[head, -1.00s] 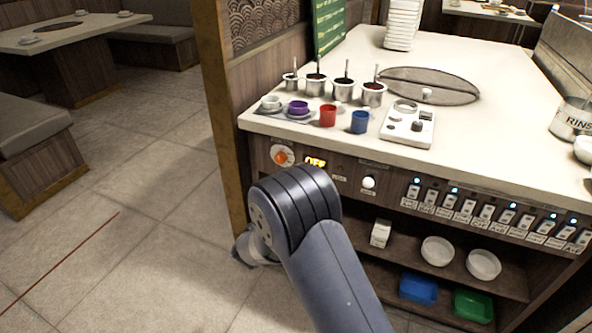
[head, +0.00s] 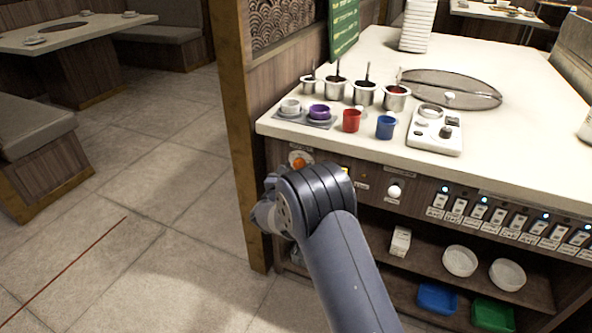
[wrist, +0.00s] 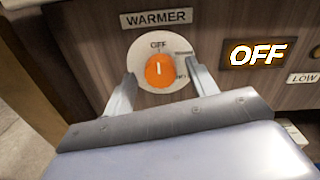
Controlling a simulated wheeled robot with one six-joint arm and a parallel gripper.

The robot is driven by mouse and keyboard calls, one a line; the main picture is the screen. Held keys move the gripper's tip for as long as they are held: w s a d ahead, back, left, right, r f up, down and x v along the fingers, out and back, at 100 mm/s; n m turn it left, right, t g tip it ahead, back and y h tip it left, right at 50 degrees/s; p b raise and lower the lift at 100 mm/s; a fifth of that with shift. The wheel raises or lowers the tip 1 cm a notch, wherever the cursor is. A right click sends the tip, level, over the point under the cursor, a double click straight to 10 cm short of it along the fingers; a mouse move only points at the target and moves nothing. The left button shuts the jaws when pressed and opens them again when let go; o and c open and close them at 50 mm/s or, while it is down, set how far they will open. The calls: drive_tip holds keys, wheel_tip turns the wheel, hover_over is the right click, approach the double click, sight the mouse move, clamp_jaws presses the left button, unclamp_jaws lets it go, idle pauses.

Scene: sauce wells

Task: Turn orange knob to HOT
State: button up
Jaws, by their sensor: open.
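The orange knob (wrist: 159,71) sits on a round white dial plate on the wooden counter front, under a WARMER label (wrist: 157,18). Its white pointer line is upright, towards the OFF mark. A lit display (wrist: 257,54) to its right reads OFF. My gripper (wrist: 158,84) is open, with one finger on each side of the knob in the wrist view and no clear contact. The mark at the lower right of the dial is partly hidden by the right finger. In the head view the orange knob (head: 298,163) shows just above my arm, which hides my fingers.
On the counter stand a red cup (head: 351,121), a blue cup (head: 386,127), several metal sauce wells and a white control box (head: 435,131). A white knob (head: 395,191) and a row of switches (head: 515,219) are right of the dial. Open floor lies left.

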drive_tip(key=shift+c, duration=0.4)
drive_tip(key=c, duration=0.9)
